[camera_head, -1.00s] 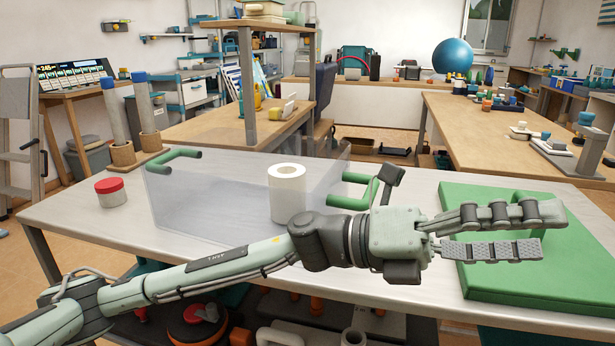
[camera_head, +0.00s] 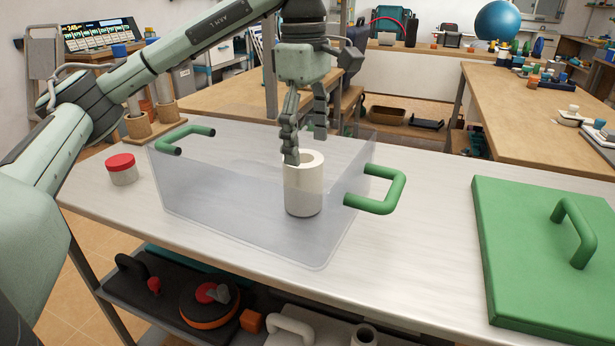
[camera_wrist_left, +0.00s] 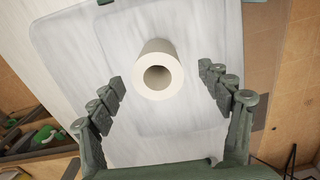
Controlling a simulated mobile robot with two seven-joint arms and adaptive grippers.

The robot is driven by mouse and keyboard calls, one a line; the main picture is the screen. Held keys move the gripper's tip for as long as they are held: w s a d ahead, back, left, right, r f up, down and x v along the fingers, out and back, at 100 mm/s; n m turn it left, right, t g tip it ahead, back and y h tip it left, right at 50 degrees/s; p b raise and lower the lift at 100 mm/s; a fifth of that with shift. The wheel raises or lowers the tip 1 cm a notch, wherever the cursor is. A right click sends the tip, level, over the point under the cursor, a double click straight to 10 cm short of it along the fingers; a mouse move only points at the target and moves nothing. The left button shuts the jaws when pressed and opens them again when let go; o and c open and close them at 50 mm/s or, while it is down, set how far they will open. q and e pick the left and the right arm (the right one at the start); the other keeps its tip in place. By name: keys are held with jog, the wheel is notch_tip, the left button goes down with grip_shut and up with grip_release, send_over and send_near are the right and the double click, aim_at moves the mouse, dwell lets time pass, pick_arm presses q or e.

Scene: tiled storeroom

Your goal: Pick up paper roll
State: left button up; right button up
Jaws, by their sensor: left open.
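The white paper roll (camera_head: 304,188) stands upright inside the clear bin with green handles (camera_head: 240,205), towards the bin's right end. My left gripper (camera_head: 305,148) points down from above, at the top of the roll. It is open, and one finger overlaps the roll's left upper edge in the head view. In the left wrist view the roll (camera_wrist_left: 158,75) shows its open end between and a little beyond the two spread fingers (camera_wrist_left: 163,92). I see gaps on both sides there, so nothing is gripped. My right gripper is not in view.
A red-lidded jar (camera_head: 122,169) stands left of the bin. A green lid with a handle (camera_head: 530,255) lies at the table's right. The bin's green handles (camera_head: 378,195) stick out at its ends. The metal tabletop (camera_head: 420,240) between bin and lid is clear.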

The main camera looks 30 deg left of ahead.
aim_at(303, 178)
pick_arm(q)
jog(key=f, duration=0.5)
jog(key=a+f, duration=0.1)
jog(key=f, duration=0.2)
jog(key=shift+w, duration=0.25)
jog(key=shift+c, duration=0.3)
jog(key=c, duration=1.3)
